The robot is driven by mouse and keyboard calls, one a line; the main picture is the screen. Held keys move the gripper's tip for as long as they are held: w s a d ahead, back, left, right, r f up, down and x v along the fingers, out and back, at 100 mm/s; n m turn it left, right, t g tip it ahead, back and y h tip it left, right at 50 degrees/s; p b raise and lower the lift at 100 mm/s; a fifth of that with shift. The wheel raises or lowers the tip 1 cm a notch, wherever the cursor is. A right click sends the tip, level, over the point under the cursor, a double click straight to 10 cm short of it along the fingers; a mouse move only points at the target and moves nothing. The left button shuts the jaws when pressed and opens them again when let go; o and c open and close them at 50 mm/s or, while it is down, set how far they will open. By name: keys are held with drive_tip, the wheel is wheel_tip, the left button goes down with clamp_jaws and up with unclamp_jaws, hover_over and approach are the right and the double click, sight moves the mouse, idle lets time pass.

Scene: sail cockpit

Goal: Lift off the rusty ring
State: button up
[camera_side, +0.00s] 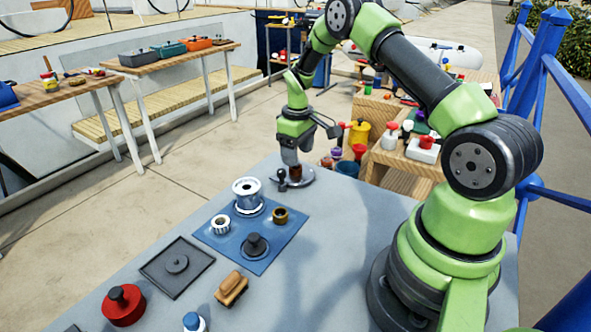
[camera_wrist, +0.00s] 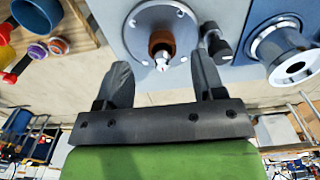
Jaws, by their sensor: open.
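The rusty ring (camera_wrist: 162,40) is brown and sits around a pale metal spindle in the middle of a round grey base plate (camera_wrist: 140,18). In the side view the rusty ring (camera_side: 296,170) is partly hidden by my gripper, on the base plate (camera_side: 300,181) at the table's far edge. My gripper (camera_wrist: 162,68) is open and empty. In the wrist view its two fingers lie to either side of the ring's line, with the ring between and beyond the tips. In the side view my gripper (camera_side: 290,158) is just above the ring, pointing down; contact cannot be told.
A black-knobbed lever (camera_wrist: 215,42) stands beside the ring, close to the right finger. A blue mat (camera_side: 222,240) holds a steel drum (camera_side: 247,192), a white toothed ring (camera_side: 220,225), a brassy ring (camera_side: 280,216) and a dark knob (camera_side: 256,245). A wooden brush (camera_side: 232,288) lies nearer.

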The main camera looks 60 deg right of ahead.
drive_tip(key=shift+f, duration=2)
drive_tip(key=c, duration=1)
wheel_tip(320, 180, up, 10)
drive_tip(key=shift+r, duration=0.1)
drive_tip(key=shift+r, duration=2.55)
